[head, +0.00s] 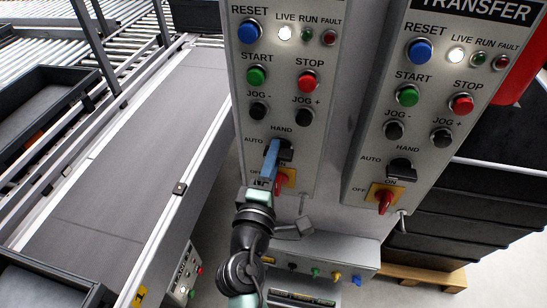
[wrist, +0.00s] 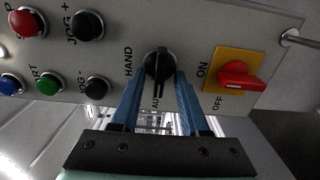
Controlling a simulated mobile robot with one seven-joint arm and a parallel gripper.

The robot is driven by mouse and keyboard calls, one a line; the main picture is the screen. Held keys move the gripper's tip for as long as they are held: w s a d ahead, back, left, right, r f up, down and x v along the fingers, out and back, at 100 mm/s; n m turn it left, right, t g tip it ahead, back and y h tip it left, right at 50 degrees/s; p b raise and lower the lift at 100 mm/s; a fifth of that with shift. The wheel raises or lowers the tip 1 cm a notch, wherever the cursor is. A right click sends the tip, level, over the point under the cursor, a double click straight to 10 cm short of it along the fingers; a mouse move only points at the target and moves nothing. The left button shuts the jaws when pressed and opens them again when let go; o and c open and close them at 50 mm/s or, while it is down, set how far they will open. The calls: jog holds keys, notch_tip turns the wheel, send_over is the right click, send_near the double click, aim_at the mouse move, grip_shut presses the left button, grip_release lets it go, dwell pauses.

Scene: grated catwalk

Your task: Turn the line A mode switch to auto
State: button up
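The mode switch (head: 286,150) is a black knob on the left panel, below the JOG buttons, with AUTO printed at its left and HAND above. That panel's title is out of view. In the wrist view, the knob (wrist: 159,64) has its bar lined up with the partly hidden AUTO label; I cannot tell which end is the pointer. My gripper (head: 272,153) has blue fingers and is at the knob. In the wrist view, my gripper (wrist: 160,80) is open, one finger each side of the knob, with gaps beside the bar. Contact is unclear.
A red ON/OFF switch (wrist: 240,75) on a yellow plate sits close beside the knob. The TRANSFER panel (head: 440,100) at right has a similar black knob (head: 401,170). A conveyor (head: 130,150) runs at left. Black crates (head: 465,205) stand on a pallet at right.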

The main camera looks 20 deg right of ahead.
jog(key=b+v, duration=0.3)
jog(key=v, duration=1)
jog(key=w+a+r+m+t+y+p, duration=0.1)
jog(key=w+a+r+m+t, duration=0.2)
jog(key=r, duration=0.8)
jog(key=w+r+m+t+y+p, duration=0.15)
jog(key=w+r+m, duration=0.3)
jog(key=r, duration=0.75)
jog(key=s+a+r+m+t+y, duration=0.2)
jog(key=s+r+t+y, duration=0.1)
jog(key=r, duration=0.8)
jog(key=s+a+r+m+t+y, duration=0.2)
jog(key=s+a+r+t+y, duration=0.1)
jog(key=r, duration=0.9)
jog(key=s+t+y, duration=0.1)
jog(key=s+t, duration=0.1)
jog(key=s, duration=0.1)
jog(key=shift+s+a+r, duration=0.15)
jog(key=shift+s+a, duration=0.05)
jog(key=shift+a, duration=0.05)
